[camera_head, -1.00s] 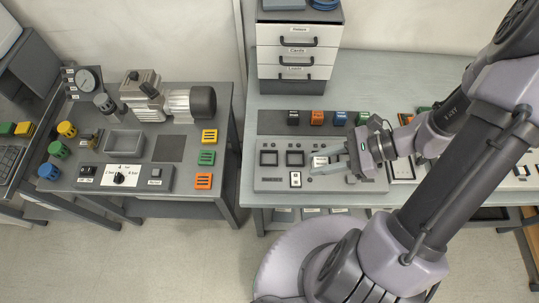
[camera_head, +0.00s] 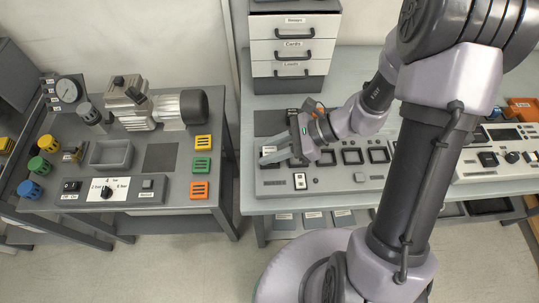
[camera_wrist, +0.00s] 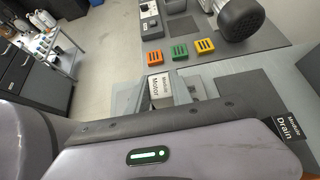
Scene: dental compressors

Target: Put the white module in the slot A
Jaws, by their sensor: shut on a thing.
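My gripper (camera_head: 270,158) is shut on the white module (camera_head: 268,150) above the left end of the grey slot panel (camera_head: 340,184). In the wrist view the white module (camera_wrist: 158,84) sits between the fingers with a label that reads Motor. Three dark square slots (camera_head: 352,156) show to the right of my gripper. The left end of the slot row is hidden behind the gripper and module. I cannot read which slot is A, nor tell whether the module touches the panel.
A small white switch (camera_head: 299,181) is on the panel's front. The drawer unit (camera_head: 293,50) stands behind. The left bench holds a compressor (camera_head: 150,105) and yellow (camera_head: 202,142), green (camera_head: 202,165) and orange (camera_head: 200,190) blocks. A gap separates the benches.

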